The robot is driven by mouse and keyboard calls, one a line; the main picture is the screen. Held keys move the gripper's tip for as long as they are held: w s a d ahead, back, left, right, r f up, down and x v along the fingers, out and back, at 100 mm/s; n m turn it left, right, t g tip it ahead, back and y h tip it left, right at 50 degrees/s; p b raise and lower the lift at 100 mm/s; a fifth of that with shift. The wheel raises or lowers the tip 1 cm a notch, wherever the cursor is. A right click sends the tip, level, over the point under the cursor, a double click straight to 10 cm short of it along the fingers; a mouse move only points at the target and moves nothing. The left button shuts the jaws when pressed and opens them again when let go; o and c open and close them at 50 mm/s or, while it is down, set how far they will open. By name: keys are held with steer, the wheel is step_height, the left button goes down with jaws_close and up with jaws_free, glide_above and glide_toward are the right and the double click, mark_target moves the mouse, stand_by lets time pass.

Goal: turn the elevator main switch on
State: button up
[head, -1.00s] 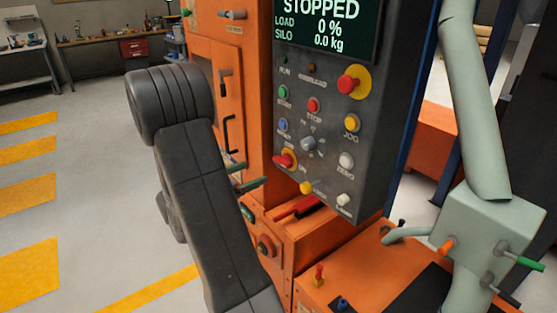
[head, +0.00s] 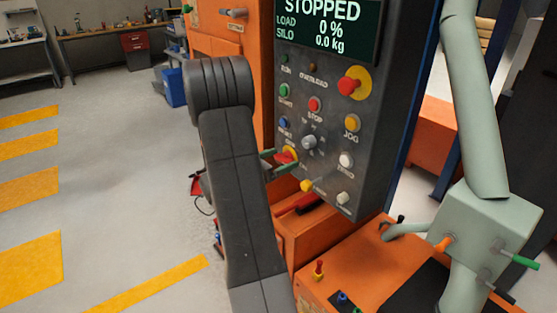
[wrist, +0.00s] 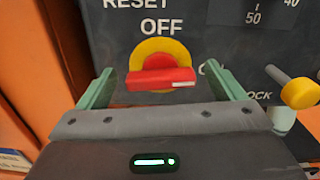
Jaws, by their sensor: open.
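The main switch is a red rotary handle on a yellow disc (head: 288,153), low on the grey control panel. In the wrist view the red handle (wrist: 155,81) lies about level, with a white mark at its right end. "OFF" is printed above it, and a partly hidden label starting with "O" is at its right. My gripper (head: 281,161) is open in front of the switch. In the wrist view its green fingers (wrist: 163,78) stand left and right of the handle, with gaps on both sides. I cannot tell the remaining depth to the panel.
The screen (head: 325,30) reads STOPPED. A yellow-tipped lever (wrist: 299,93) sticks out close to the right finger. Other knobs, including a grey selector (head: 309,142) and a white button (head: 346,160), surround the switch. An orange housing (head: 325,240) lies below. Open floor is at left.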

steer(key=shift+c, duration=0.4)
steer(key=c, duration=0.9)
steer(key=shift+f+b, duration=0.1)
steer(key=shift+b, duration=0.2)
steer(key=shift+f+m+b, duration=0.1)
steer(key=shift+m+b, duration=0.3)
steer(key=shift+b, duration=0.3)
steer(key=shift+m+b, duration=0.3)
steer(key=shift+b, duration=0.05)
steer(key=shift+r, duration=0.2)
steer(key=o, duration=1)
